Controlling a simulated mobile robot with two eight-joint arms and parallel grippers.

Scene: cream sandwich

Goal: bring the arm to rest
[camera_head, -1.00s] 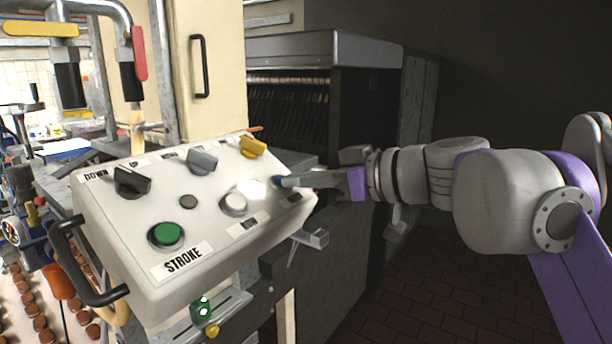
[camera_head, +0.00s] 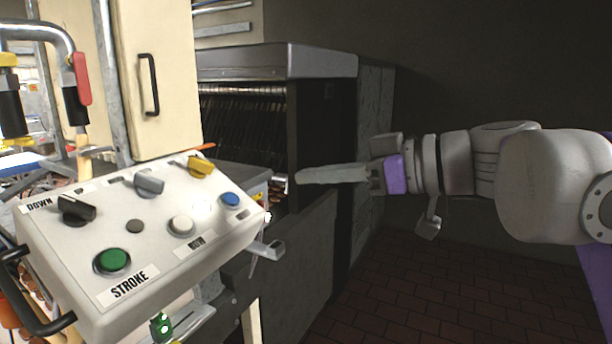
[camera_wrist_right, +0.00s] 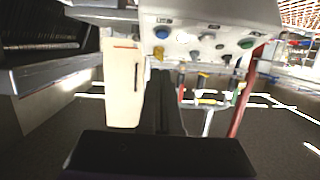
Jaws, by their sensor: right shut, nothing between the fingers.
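My right gripper (camera_head: 300,177) is shut and empty, with its fingers pointing left, to the right of the control panel (camera_head: 75,225). A gap shows between the fingertips and the panel's right edge. The blue button (camera_head: 231,199) on the panel is uncovered. My right arm comes in from the right edge of the head view. In the right wrist view the panel (camera_wrist_right: 205,18) shows upside down at the top, and a dark shape fills the lower middle. My left gripper is not in view.
The panel also has a green button (camera_head: 112,262), a white button (camera_head: 181,226), and black, grey and yellow knobs. A machine with a dark opening (camera_head: 240,120) stands behind the fingers. A cream cabinet (camera_head: 160,60) stands behind the panel. Tiled floor (camera_head: 430,290) lies clear below the arm.

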